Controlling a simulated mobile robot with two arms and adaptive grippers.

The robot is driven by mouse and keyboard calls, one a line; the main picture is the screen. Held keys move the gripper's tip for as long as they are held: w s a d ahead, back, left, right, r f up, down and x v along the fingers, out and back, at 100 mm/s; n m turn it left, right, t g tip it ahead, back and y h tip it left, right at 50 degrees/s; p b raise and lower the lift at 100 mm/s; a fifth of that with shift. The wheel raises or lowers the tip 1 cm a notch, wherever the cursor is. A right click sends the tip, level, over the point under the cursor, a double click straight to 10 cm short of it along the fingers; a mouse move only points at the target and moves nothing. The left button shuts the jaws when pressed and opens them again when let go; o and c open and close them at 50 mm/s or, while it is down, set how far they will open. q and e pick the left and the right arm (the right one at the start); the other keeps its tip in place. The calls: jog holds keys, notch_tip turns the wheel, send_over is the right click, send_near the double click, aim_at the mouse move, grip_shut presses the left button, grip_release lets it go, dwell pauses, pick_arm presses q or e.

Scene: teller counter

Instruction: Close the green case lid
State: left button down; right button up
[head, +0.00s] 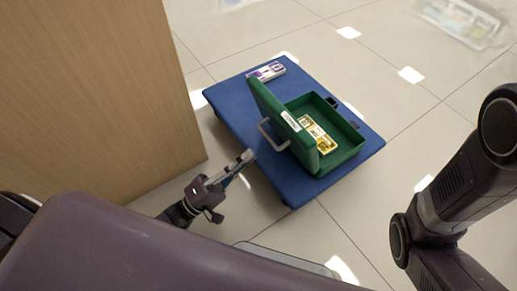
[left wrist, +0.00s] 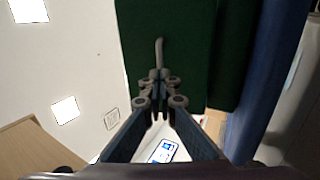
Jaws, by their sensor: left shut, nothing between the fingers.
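The green case (head: 347,152) lies open on a blue platform. Its green lid (head: 273,112) stands roughly upright along the case's left side, with a grey handle (head: 268,133) on its outer face. My left gripper (head: 248,156) is shut and empty, just left of the handle and outside the lid. In the left wrist view the shut fingertips (left wrist: 160,76) are at the lower end of the handle (left wrist: 159,48), in front of the green lid (left wrist: 137,28); I cannot tell whether they touch. My right gripper is out of view.
The blue platform (head: 230,98) sits on a tiled floor. Yellow packets (head: 318,134) lie inside the case, and a purple-and-white pack (head: 266,72) lies at the platform's far end. A wooden panel (head: 95,85) stands at the left.

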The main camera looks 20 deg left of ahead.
pick_arm(q)
jog(key=b+x, duration=0.1)
jog(key=x, duration=0.3)
jog(key=shift+w+r, duration=0.1)
dwell(0.3)
